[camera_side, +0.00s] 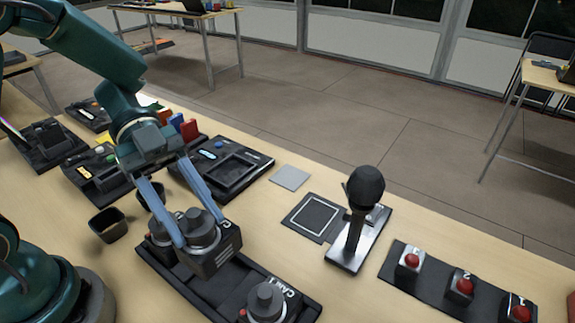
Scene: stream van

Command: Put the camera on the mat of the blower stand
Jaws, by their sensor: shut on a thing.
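My gripper (203,232) has its blue fingers shut on a dark grey camera (218,257) with a round knob-like top. The camera is at the far part of a long black tray (222,292); I cannot tell whether it touches the tray. The blower stand (345,254) is to the right, with a black bulb (367,186) upright on a dark base plate. Beside its left edge lies a dark square mat (314,216) with a white outline, and it is empty. The gripper is left of and nearer than the mat.
A second camera (268,300) stands in the tray's near end. A strip with red buttons (440,283) lies at right. A grey square pad (290,177) and a black console (236,165) lie behind. Small dark cups (108,225) stand at left. The table between tray and mat is clear.

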